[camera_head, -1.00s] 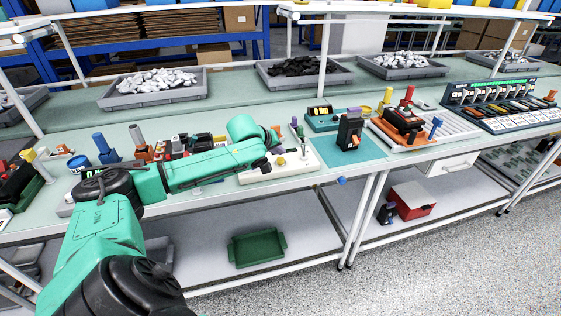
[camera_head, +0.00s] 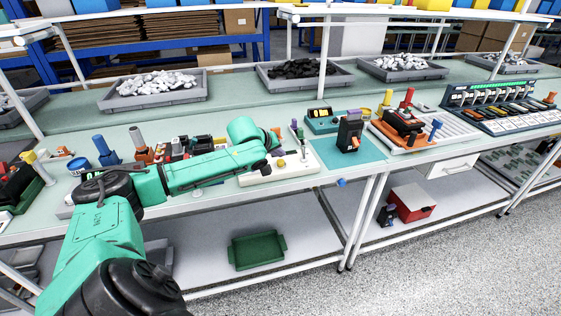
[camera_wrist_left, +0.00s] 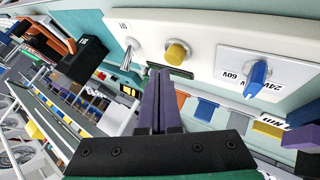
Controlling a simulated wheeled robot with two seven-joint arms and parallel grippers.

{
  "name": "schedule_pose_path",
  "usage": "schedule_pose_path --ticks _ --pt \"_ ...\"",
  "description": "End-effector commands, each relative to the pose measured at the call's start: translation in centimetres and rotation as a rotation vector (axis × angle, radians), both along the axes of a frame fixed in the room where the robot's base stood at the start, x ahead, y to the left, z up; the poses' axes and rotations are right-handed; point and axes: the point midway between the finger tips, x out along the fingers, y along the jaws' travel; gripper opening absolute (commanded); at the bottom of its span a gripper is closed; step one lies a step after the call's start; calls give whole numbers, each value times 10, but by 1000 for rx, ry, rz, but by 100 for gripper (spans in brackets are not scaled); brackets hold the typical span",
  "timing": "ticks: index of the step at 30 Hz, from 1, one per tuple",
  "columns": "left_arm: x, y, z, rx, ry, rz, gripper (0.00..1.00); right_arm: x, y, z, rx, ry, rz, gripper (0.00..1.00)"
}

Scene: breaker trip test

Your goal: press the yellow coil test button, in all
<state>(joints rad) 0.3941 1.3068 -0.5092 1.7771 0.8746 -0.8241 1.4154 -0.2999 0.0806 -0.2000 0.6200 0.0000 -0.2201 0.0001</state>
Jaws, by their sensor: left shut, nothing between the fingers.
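The yellow coil test button (camera_wrist_left: 178,53) is a round yellow knob on a white panel (camera_wrist_left: 205,38) in the left wrist view. A metal toggle lever (camera_wrist_left: 131,48) stands to its left and a blue knob (camera_wrist_left: 257,77) to its right. My left gripper (camera_wrist_left: 160,74) has its purple fingers shut together with nothing between them. The fingertips show just below and left of the button, apart from it in the picture; the depth gap is unclear. In the head view the white panel box (camera_head: 254,180) lies beside my left wrist, and the fingertips are hard to make out. My right gripper is not in view.
A black device (camera_head: 350,131) stands on a teal mat (camera_head: 372,149) right of the panel box. Coloured tools and parts crowd the bench left of it. Grey bins (camera_head: 155,100) of parts stand behind. A row of coloured tabs (camera_wrist_left: 205,110) lies beyond the fingers in the wrist view.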

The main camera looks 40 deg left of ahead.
Motion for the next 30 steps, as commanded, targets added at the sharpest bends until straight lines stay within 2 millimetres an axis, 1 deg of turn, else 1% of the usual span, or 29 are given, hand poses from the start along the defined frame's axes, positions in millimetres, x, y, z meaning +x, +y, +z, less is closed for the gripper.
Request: schedule_pose_path --ticks 21,30 --pt "0 0 0 0 0 0 0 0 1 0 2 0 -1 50" --pt "0 0 -9 0 1 1 0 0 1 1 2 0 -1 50"
